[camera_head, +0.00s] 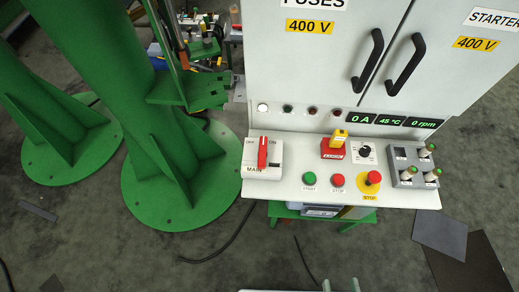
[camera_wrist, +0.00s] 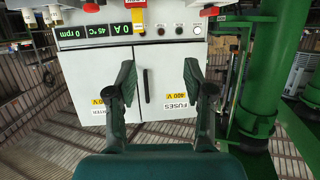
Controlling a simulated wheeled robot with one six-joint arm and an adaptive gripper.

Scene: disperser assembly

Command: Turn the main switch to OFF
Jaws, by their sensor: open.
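The main switch is a red handle (camera_head: 263,153) on a white box marked MAIN, at the left end of the control panel in the head view. The handle stands roughly upright, between small labels at its upper left and upper right that are hard to read. In the wrist view, which shows the cabinet upside down, a red part at the top right edge may be this switch, cut off by the frame. My gripper (camera_wrist: 160,70) is open and empty, its fingers apart in front of the cabinet doors. It is not seen in the head view.
Cabinet door handles (camera_head: 368,60) stick out above. A green column (camera_head: 170,160) stands left of the panel.

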